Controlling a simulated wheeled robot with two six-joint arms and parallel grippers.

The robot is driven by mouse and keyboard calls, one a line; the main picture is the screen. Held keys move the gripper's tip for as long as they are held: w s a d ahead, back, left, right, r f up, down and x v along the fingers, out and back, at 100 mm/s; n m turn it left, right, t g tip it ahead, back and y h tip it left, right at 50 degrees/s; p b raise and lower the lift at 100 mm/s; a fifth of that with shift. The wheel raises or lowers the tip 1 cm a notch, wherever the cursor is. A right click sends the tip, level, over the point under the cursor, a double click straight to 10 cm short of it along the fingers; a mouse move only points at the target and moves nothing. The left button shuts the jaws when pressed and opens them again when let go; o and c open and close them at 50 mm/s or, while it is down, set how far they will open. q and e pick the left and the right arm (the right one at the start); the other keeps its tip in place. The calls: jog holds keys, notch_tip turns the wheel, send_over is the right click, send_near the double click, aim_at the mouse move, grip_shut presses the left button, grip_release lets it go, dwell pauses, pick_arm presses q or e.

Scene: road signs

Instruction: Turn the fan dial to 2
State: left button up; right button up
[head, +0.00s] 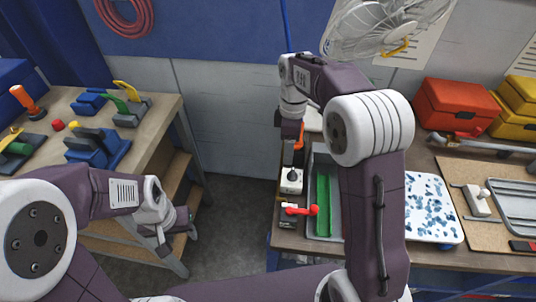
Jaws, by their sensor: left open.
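A fan (385,25) with a pale wire cage and a yellow part at its lower edge is at the top right, cut off by the picture edge. I cannot make out a numbered dial on it. My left gripper (177,235) is open and empty, beside the left workbench and well away from the fan. My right gripper (292,138) points down over the left end of the right bench, below and left of the fan. Its fingers are too dark and small to tell whether they are open.
The left bench (160,115) holds blue, green and orange-handled items. The right bench (290,243) holds a small switch box (291,181), a red lever (300,210), a green-lined tray (323,205), a speckled white tray (430,208) and orange boxes (457,105). Open floor lies between the benches.

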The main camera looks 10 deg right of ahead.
aim_at(293, 171)
jog(key=f, duration=0.2)
jog(key=s+f, duration=0.1)
jog(key=f, duration=0.2)
jog(key=d+f+b, duration=0.1)
jog(key=f, duration=0.1)
jog(key=shift+s+d+f, duration=0.1)
jog(key=shift+s+f, duration=0.05)
jog(key=shift+s, duration=0.25)
jog(key=shift+d+f, duration=0.15)
jog(key=shift+f, duration=0.2)
jog(key=shift+s+d+f, duration=0.15)
jog(key=shift+s+d, duration=0.05)
jog(key=shift+s, duration=0.1)
jog(key=shift+w+a, duration=0.15)
jog(key=shift+a, duration=0.05)
jog(key=shift+c, duration=0.3)
grip_shut()
pick_arm(q)
jog(key=shift+s+d+f, duration=0.1)
jog(key=shift+s+d, duration=0.55)
jog(key=shift+s, duration=0.15)
